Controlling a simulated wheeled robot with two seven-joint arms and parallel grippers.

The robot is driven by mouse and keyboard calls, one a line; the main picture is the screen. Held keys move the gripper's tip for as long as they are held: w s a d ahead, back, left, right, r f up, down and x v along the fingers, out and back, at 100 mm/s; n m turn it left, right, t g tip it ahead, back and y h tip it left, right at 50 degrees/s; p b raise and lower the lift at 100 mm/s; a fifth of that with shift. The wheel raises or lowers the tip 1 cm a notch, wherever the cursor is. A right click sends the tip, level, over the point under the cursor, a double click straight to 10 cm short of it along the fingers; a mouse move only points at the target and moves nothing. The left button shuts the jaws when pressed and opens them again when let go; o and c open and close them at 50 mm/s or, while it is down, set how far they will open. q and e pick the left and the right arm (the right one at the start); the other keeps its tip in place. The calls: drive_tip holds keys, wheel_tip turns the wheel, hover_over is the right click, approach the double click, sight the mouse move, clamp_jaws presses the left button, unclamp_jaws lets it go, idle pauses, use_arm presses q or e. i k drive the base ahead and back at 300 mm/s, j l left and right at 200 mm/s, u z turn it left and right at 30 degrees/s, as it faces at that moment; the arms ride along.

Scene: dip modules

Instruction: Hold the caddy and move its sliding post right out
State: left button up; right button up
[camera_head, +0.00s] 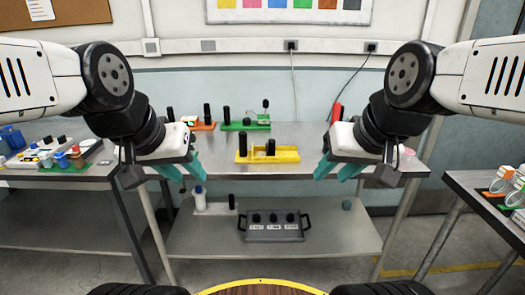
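A yellow caddy (285,156) lies on the middle of the steel table, near its front. It carries two upright black posts: a taller left post (242,146) at its left end and a shorter right post (270,147) near its middle. Which post slides cannot be told. My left gripper (182,170) hangs to the left of the caddy, its teal fingers apart and empty. My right gripper (338,171) hangs to the right of the caddy, its teal fingers also apart and empty. Neither gripper touches the caddy.
Behind the caddy stand a green holder (245,126) with black posts and an orange holder (203,126). A red object (337,112) is at the back right. The lower shelf bears a grey tray (272,232) and a white bottle (199,200). Side tables flank the steel table.

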sight(271, 153)
drive_tip(key=i, duration=0.95)
